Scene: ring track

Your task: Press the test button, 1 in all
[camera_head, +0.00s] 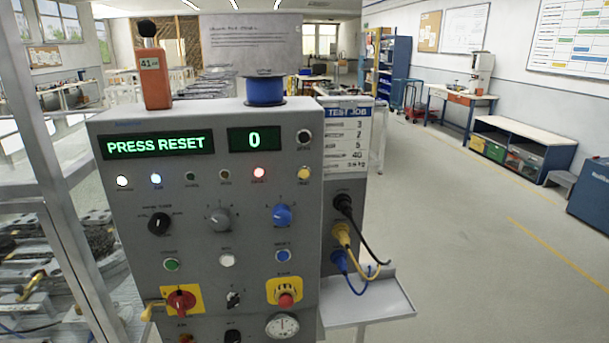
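A grey control panel (120,235) stands upright in front of me. Its green display (156,144) reads PRESS RESET and the smaller display (254,139) reads 0. A row of three push buttons crosses its middle: a green button (171,265), a white button (227,261) and a blue button (283,256). Their labels are too small to read surely, so I cannot tell which is the test button. Above are a black knob (159,223), a grey knob (218,220) and a blue knob (282,215). Neither of my grippers is in view.
A red emergency-style button (285,299) on yellow and a red rotary switch (181,301) sit low on the panel. Cables (357,249) hang at its right side above a small shelf (372,303). An orange handheld device (153,78) stands on top.

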